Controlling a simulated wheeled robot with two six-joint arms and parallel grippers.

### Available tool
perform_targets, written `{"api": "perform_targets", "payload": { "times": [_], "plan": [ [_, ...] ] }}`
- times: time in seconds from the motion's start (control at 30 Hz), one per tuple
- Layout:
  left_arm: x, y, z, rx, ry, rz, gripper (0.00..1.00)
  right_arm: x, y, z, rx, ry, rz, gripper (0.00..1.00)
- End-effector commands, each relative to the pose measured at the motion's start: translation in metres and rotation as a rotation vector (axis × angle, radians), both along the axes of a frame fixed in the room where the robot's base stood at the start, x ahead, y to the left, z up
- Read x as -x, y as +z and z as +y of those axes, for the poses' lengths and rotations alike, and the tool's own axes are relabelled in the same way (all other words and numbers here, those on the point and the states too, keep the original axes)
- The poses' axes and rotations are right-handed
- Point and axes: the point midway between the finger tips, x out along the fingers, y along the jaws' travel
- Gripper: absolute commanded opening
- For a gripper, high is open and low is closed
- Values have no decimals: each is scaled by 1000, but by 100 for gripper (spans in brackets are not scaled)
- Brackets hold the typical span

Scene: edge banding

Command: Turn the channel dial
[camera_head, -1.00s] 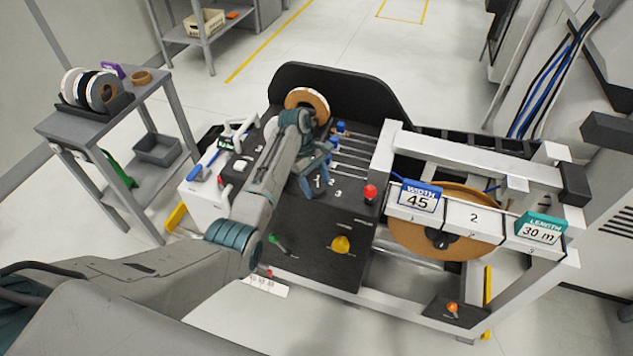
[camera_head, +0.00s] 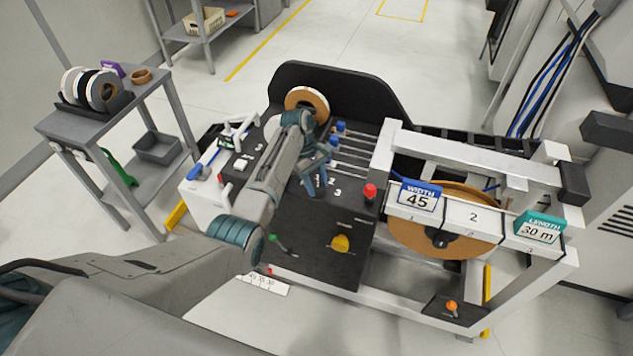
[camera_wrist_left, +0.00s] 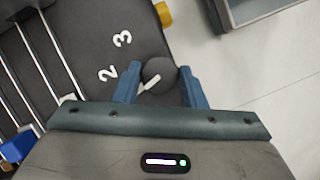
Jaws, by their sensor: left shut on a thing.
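The channel dial (camera_wrist_left: 164,71) is a round dark knob with a white pointer line, in the left wrist view. My left gripper (camera_wrist_left: 160,82) is shut on it, one blue finger on each side. The pointer runs to the lower left, below the white numeral 2 (camera_wrist_left: 107,75) and well away from the numeral 3 (camera_wrist_left: 122,39). Part of the scale is hidden by the left finger. In the head view my left gripper (camera_head: 316,180) is over the black panel (camera_head: 312,225), and its fingers and arm hide the dial. My right gripper is not in view.
A red button (camera_head: 370,191) and a yellow knob (camera_head: 340,243) are on the machine near the dial. Blue-capped rods (camera_head: 340,127) lie behind the gripper. Signs read WIDTH 45 (camera_head: 418,198) and LENGTH 30 m (camera_head: 539,229). A grey cart (camera_head: 130,115) stands at the left.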

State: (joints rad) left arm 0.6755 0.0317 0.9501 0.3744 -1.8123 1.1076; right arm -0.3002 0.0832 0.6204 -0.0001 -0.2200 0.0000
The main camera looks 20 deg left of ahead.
Motion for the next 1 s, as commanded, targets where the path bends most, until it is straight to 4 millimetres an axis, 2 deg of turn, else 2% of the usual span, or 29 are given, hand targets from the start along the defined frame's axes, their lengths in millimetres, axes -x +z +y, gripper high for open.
{"api": "perform_targets", "payload": {
  "times": [0.3,1.0],
  "plan": [
    [-2,3,-2,1,-238,2,14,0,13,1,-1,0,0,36],
    [-4,2,-5,1,-904,1,14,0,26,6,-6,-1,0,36]
  ]
}}
